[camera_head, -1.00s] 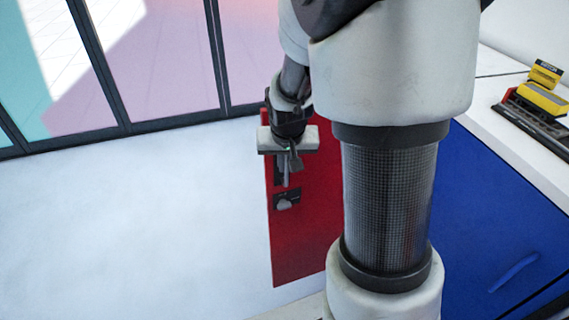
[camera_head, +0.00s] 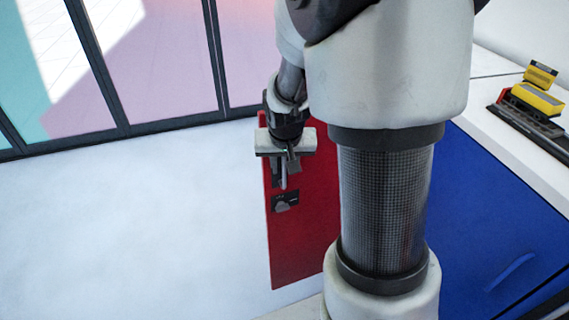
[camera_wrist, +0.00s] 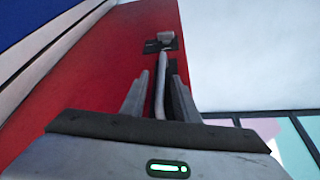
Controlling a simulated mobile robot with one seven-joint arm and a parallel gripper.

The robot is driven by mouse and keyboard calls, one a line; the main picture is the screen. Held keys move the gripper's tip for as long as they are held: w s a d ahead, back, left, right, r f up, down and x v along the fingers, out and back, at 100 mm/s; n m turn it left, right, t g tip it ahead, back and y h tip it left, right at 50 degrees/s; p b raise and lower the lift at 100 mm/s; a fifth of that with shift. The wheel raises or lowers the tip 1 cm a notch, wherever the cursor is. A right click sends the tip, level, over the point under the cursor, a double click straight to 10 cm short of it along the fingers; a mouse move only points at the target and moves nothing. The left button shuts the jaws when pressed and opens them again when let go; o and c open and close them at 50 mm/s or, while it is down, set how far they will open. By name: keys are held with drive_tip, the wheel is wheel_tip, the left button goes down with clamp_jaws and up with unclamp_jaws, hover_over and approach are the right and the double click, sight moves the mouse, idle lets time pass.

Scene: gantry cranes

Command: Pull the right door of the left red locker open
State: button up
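The red locker door (camera_head: 304,240) is a tall red panel left of my arm in the head view, with its right side hidden by the arm. Its grey bar handle (camera_wrist: 160,85) runs lengthwise on the panel, and a small dark lock plate (camera_head: 285,201) sits below it. The red panel also fills the left middle of the wrist view (camera_wrist: 95,75). My gripper (camera_head: 287,165) is at the handle. In the wrist view its fingers (camera_wrist: 160,95) stand on either side of the bar, with narrow gaps showing. I cannot tell whether the door stands ajar.
A blue locker front (camera_head: 480,220) lies to the right of my arm, under a white top (camera_head: 510,145). A yellow and black object (camera_head: 535,100) sits on that top. The pale floor (camera_head: 120,220) at left is clear up to the dark-framed windows (camera_head: 160,60).

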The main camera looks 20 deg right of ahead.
drive_tip(key=p+v, duration=0.4)
drive_tip(key=v, duration=1.3)
drive_tip(key=shift+r, duration=0.25)
drive_tip(key=shift+a, duration=0.15)
drive_tip(key=s+a+r+n+t+y, duration=0.1)
drive_tip(key=s+a+r+n, duration=0.15)
drive_tip(key=s, duration=0.45)
drive_tip(key=s+a+r+n, duration=0.1)
drive_tip(key=s+a+r, duration=0.2)
drive_tip(key=s, duration=0.4)
wheel_tip(320, 180, up, 15)
drive_tip(key=p, duration=1.5)
drive_tip(key=shift+w, duration=0.2)
drive_tip(key=shift+a, duration=0.1)
